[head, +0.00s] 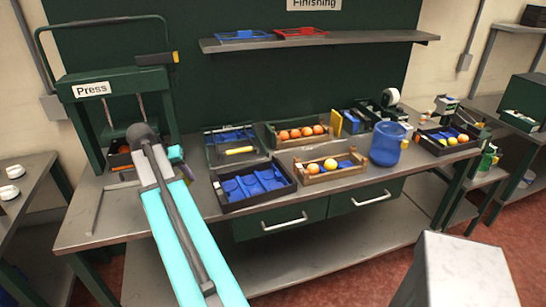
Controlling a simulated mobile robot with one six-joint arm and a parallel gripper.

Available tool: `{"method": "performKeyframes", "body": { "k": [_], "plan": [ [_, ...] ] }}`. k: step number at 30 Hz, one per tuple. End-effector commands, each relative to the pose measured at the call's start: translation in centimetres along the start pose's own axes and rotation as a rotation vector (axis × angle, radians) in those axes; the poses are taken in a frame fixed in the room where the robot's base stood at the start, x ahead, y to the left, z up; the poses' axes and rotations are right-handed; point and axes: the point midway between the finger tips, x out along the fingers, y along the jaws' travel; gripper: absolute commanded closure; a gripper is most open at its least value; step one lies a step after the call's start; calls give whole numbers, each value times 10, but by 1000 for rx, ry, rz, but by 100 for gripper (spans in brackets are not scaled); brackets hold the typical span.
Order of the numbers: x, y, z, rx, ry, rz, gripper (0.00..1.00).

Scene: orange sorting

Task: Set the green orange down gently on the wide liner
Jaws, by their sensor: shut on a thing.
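My arm reaches up and left from the bottom of the head view, to the front of the press. Its far end hides my gripper, and I cannot make out fingers or anything held. I see no green orange. A blue liner with large hollows (253,184) lies in a dark crate (262,205) at the front of the bench, to the right of my arm, and looks empty. Behind it another dark crate (209,152) holds a blue liner (232,136) and a yellow item. I cannot tell for certain which liner is the wide one.
The green press (75,112) stands at left, with a crate holding something orange under it. Wooden crates with oranges (330,176) (302,143) stand right of the liners. A blue tub (388,143) is further right. Bare bench top (105,232) shows left of my arm.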

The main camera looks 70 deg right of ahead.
Motion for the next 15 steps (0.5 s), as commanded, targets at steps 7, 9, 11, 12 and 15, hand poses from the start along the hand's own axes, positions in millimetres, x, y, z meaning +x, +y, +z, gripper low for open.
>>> {"method": "performKeyframes", "body": {
  "k": [7, 9, 11, 12, 15],
  "plan": [
    [22, 83, -24, 153, -39, 63, 82],
    [29, 106, -28, 195, -50, 80, 82],
    [34, 126, -30, 231, -59, 96, 82],
    [38, 139, -32, 255, -66, 106, 82],
    [46, 173, -35, 315, -80, 132, 82]
  ]
}}
